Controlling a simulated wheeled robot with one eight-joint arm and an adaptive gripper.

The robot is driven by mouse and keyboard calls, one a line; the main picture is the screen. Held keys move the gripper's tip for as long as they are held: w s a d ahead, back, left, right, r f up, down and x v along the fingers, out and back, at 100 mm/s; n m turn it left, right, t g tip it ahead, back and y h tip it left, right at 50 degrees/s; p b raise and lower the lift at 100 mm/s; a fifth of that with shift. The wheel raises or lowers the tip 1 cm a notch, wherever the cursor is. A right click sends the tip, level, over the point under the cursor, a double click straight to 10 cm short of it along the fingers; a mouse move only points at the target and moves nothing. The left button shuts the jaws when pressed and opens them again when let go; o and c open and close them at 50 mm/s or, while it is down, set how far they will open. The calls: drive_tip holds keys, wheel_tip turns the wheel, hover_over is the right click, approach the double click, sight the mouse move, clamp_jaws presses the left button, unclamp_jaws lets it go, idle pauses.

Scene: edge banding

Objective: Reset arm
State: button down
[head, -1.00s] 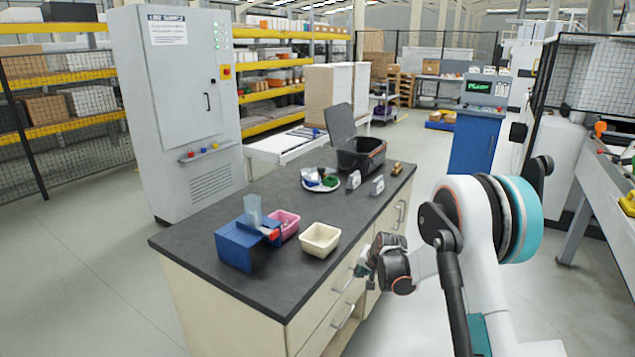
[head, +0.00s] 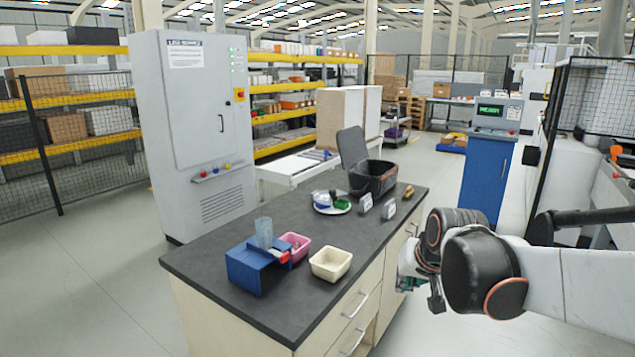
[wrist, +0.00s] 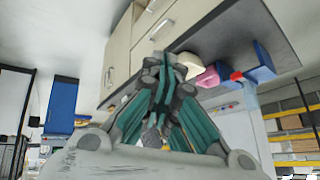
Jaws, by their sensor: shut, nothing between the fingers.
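My gripper (head: 436,297) is at the right of the dark-topped counter (head: 215,262) in the head view, beside its drawer front and clear of it. In the wrist view my gripper (wrist: 166,72) shows its dark green fingers close together. It is shut and empty. Part of the gripper is hidden behind my arm in the head view.
On the counter are a blue holder (head: 258,272), a pink bin (head: 297,243), a cream bin (head: 330,264), a plate of small items (head: 332,205) and a black crate (head: 373,180). A blue console (head: 488,165) stands behind. Open floor lies left and right of the counter.

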drive_tip(key=s+d+f+n, duration=0.1)
drive_tip(key=s+n, duration=0.1)
drive_tip(key=s, duration=2.1)
drive_tip(key=shift+d+f+h, duration=0.15)
drive_tip(key=shift+h, duration=0.25)
